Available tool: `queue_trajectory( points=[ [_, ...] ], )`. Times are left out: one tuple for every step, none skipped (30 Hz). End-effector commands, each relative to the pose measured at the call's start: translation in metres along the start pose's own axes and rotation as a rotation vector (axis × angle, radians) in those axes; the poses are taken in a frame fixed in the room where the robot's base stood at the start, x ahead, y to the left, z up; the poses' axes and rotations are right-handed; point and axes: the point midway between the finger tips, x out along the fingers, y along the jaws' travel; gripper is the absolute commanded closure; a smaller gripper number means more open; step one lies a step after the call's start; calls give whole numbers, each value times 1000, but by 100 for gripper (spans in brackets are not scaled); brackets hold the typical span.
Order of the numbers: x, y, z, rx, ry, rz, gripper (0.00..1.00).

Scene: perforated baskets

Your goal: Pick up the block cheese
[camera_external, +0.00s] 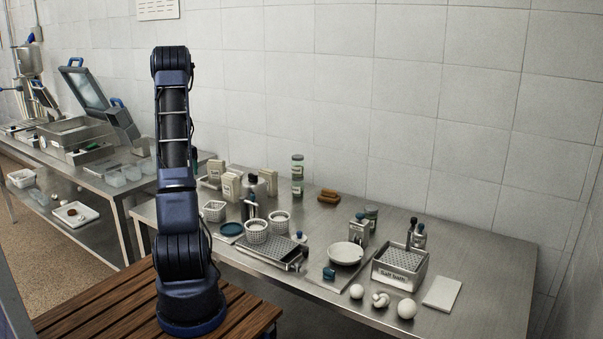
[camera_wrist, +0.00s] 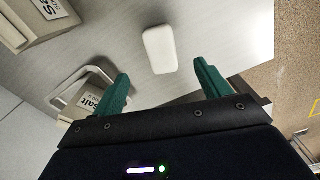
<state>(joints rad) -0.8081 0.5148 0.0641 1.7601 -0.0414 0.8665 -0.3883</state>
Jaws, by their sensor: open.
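A white block with rounded edges, which looks like the block cheese (camera_wrist: 160,49), lies on the steel table in the wrist view. My gripper (camera_wrist: 161,76) has its two teal fingers spread apart, with nothing held. The block shows ahead of the fingertips, centred on the gap between them. How far above or short of it the fingers are is hard to tell. In the external view my arm (camera_external: 175,180) stands upright and its gripper is hidden behind it. I cannot make out this block there; it may be behind my arm.
In the wrist view, boxes labelled salt (camera_wrist: 28,18) stand upper left, and a pale-rimmed container (camera_wrist: 85,82) is close to the left finger. The table edge and brown floor are at right. The external view shows cartons (camera_external: 230,186), baskets (camera_external: 257,232) and jars crowding the steel table (camera_external: 480,240).

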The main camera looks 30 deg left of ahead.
Motion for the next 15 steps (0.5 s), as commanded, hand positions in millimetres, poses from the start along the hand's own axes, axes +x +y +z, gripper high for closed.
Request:
queue_trajectory(
  points=[
    [3,-1,-2,-4,-1,-1,24],
    [5,-2,-2,-5,-2,-1,24],
    [7,-2,-2,-5,-3,-1,24],
    [10,-2,-2,-5,-3,-2,24],
    [12,-2,-2,-5,-3,-2,24],
    [17,-2,-2,-5,-3,-2,24],
    [21,-2,-2,-5,-3,-2,24],
    [25,-2,-2,-5,-4,-2,24],
    [30,-2,-2,-5,-4,-2,24],
    [35,-2,-2,-5,-4,-1,24],
    [40,-2,-2,-5,-4,-1,24],
    [46,-2,-2,-5,-5,-2,24],
    [50,-2,-2,-5,-5,-2,24],
    [52,-2,-2,-4,-4,-1,24],
    [55,-2,-2,-4,-3,-1,24]
  ],
)
